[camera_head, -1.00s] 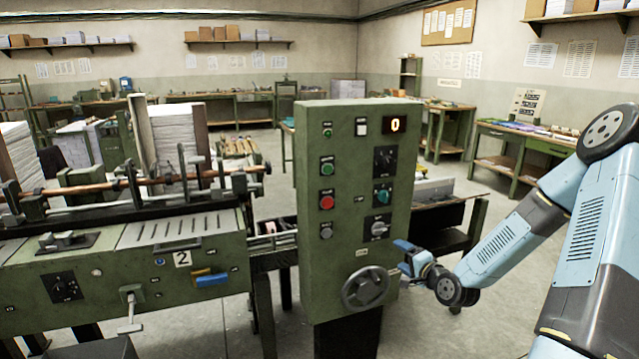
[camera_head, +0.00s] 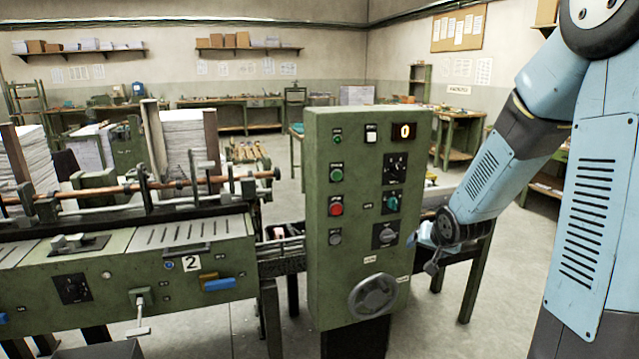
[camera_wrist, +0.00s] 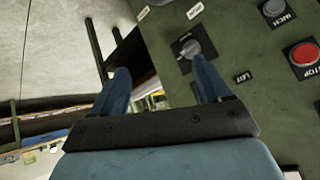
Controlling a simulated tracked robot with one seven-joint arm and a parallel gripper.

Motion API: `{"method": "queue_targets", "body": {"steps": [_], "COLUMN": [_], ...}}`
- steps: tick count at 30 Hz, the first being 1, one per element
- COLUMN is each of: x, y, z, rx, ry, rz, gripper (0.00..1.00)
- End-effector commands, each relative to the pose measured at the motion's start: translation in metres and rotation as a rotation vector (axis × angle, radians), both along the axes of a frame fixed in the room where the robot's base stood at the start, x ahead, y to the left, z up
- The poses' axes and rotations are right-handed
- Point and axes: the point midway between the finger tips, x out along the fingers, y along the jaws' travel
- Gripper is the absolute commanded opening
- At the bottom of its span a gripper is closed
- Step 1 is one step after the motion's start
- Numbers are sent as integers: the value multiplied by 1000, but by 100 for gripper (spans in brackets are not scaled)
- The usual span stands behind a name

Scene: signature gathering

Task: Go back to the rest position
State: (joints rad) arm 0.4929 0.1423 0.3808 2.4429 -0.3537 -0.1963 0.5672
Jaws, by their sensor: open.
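My gripper (camera_wrist: 162,85) is open and empty in the wrist view, its two blue fingers spread apart. The right finger overlaps the grey rotary knob (camera_wrist: 190,48) on the green control panel; I cannot tell whether they touch. In the head view my gripper is mostly hidden beside the right edge of the panel (camera_head: 322,275), at about the height of its lowest rotary knob (camera_head: 386,235). My blue arm comes down from the upper right with a bent elbow.
A grey handwheel (camera_head: 372,296) sticks out low on the panel. The machine bed (camera_head: 200,240) with paper stacks stands to the left. A dark-topped green table (camera_head: 475,247) stands behind my gripper. Open floor (camera_head: 280,180) lies behind the machine.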

Motion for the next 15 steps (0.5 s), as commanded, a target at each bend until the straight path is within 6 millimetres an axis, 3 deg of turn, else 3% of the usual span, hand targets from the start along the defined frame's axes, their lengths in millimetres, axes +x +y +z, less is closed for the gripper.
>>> {"method": "queue_targets", "body": {"steps": [15], "x": [-92], "y": [10], "z": [102], "rx": [-239], "ry": [119], "rz": [35], "gripper": [77]}}
